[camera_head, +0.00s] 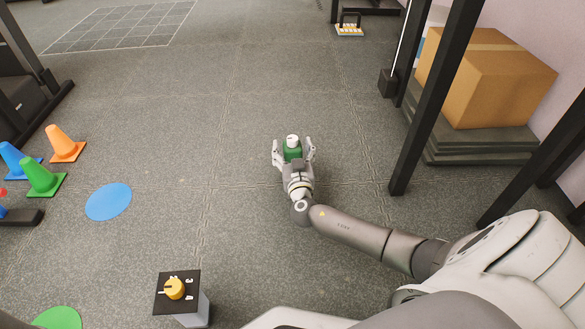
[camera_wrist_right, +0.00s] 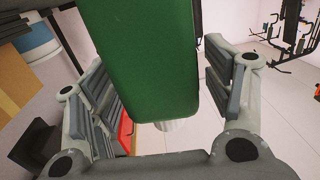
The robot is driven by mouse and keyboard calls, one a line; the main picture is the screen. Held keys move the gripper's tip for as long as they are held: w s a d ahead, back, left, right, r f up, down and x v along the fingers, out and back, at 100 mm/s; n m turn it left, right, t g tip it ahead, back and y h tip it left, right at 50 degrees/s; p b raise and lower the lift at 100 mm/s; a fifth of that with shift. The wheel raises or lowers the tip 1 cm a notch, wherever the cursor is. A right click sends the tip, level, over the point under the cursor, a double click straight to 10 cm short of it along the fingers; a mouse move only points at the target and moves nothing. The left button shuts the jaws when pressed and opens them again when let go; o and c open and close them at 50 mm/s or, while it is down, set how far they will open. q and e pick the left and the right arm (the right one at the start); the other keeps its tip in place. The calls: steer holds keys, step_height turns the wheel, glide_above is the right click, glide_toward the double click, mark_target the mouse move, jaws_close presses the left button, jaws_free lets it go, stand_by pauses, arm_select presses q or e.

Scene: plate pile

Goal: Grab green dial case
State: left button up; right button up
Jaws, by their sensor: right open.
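The green dial case (camera_head: 292,155) has a white dial on top and is at the middle of the head view. My right gripper (camera_head: 293,147) is open, with one finger on each side of the case. In the right wrist view the green case (camera_wrist_right: 150,60) fills the space between the fingers (camera_wrist_right: 165,95). A gap shows between the case and the right-hand finger there; contact on the other side is unclear. The head view does not clearly show whether the case rests on the floor. My left gripper is not in view.
A dark box with a yellow dial (camera_head: 174,289) stands at the bottom. Orange (camera_head: 65,144), green (camera_head: 42,177) and blue cones stand left, near a blue disc (camera_head: 108,202). A black post (camera_head: 425,110) and a cardboard box (camera_head: 490,80) are right.

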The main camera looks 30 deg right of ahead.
steer(key=shift+c, duration=0.2)
jaws_close()
stand_by(0.3)
steer(key=shift+r, duration=0.1)
